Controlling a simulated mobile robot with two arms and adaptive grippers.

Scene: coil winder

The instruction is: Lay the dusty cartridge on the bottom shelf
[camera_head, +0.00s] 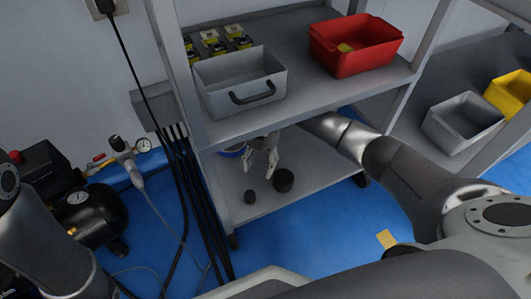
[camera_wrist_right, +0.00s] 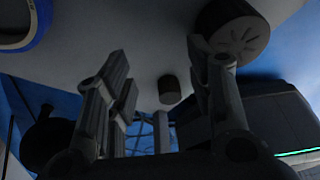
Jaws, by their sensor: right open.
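The bottom shelf (camera_head: 238,208) is a grey board low in the rack. A dark round cartridge (camera_head: 284,180) stands on it; its radially slotted end shows in the right wrist view (camera_wrist_right: 235,31). A smaller dark cylinder (camera_head: 250,196) is to its left and also shows in the wrist view (camera_wrist_right: 169,88). I cannot tell dust on either. My right gripper (camera_head: 260,170) reaches in under the middle shelf, open, with nothing between its fingers (camera_wrist_right: 157,58). It is close to both cylinders, apparently touching neither. My left gripper is out of view.
The middle shelf above my right gripper holds a grey bin (camera_head: 225,93) and a red bin (camera_head: 343,61). A blue-rimmed round thing (camera_head: 232,151) is behind the gripper. Black cables (camera_head: 185,165) hang by the left post, beside a compressor (camera_head: 88,212).

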